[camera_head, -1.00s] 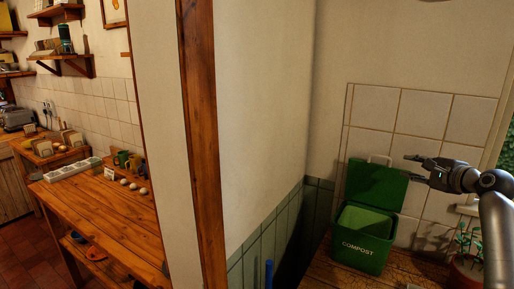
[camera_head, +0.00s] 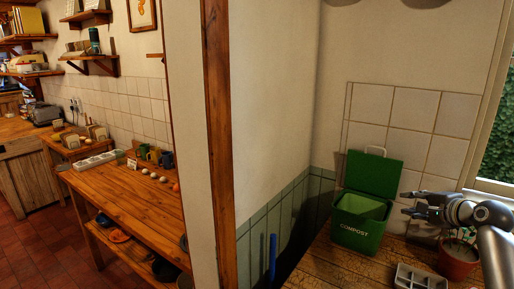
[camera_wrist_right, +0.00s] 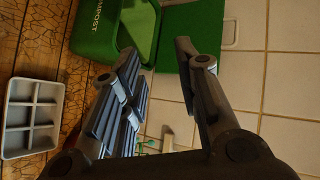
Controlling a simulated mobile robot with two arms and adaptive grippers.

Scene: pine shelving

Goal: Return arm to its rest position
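My right gripper (camera_head: 412,203) is at the right of the head view, just right of the green compost bin (camera_head: 357,236). Its fingers are spread with nothing between them, as the right wrist view (camera_wrist_right: 165,85) shows. The bin stands on the wooden surface with its lid (camera_head: 374,174) raised against the tiled wall. In the right wrist view the bin (camera_wrist_right: 95,30) is at the top left, beyond the fingers. My left gripper is not in view.
A potted plant (camera_head: 458,262) stands below my right arm. A grey divided tray (camera_head: 418,280) lies at the front of the surface. A window (camera_head: 496,140) is at the right. A wooden post (camera_head: 217,130) and wall separate this corner from a wooden table (camera_head: 133,200) with mugs and eggs.

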